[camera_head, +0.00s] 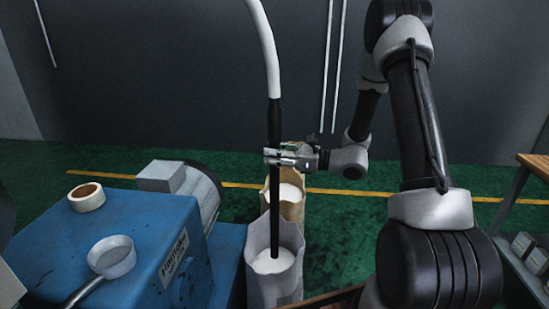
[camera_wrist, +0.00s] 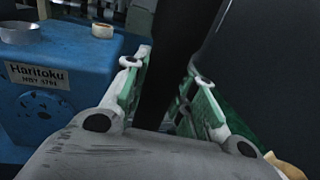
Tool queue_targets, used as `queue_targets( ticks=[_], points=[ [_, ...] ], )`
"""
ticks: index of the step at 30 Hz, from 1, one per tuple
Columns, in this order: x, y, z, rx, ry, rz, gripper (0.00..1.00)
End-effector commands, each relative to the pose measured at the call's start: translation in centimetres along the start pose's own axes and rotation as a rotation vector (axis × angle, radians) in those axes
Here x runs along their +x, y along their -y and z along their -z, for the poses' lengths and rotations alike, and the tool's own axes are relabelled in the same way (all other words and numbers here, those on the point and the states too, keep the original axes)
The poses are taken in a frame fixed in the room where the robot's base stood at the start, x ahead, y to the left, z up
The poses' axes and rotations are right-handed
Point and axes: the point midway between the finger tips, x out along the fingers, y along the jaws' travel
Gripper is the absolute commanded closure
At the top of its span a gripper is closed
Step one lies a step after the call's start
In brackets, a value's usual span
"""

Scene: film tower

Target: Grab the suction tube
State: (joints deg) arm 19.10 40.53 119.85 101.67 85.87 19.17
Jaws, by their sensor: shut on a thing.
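The suction tube is a black upright pipe (camera_head: 275,190) joined at its top to a white hose (camera_head: 266,45) that curves up out of view. Its lower end goes into the white contents of the front open sack (camera_head: 256,268), so its tip is hidden. My gripper (camera_head: 276,156) is shut on the black pipe, a little below the hose joint and above the sacks. In the wrist view, the black pipe (camera_wrist: 178,60) stands between the two green-padded fingers of my gripper (camera_wrist: 170,90).
A second open sack (camera_head: 290,212) stands behind the front one. A blue machine (camera_head: 130,240) at left carries a tape roll (camera_head: 87,197) and a small pan (camera_head: 112,257). A wooden-topped shelf (camera_head: 535,165) stands at right. Green floor is clear behind, before a dark wall.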

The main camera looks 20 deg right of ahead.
Motion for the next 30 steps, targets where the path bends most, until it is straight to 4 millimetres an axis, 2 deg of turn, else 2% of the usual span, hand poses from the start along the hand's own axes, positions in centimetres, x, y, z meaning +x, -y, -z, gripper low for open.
queue_targets(
  ticks=[8,21,30],
  points=[
    [0.0,0.0,-0.5,-0.002,0.002,0.000,1.00],
    [0.0,0.0,-3.9,-0.002,0.002,0.000,1.00],
    [0.0,0.0,-4.0,0.000,0.002,0.000,1.00]
  ],
)
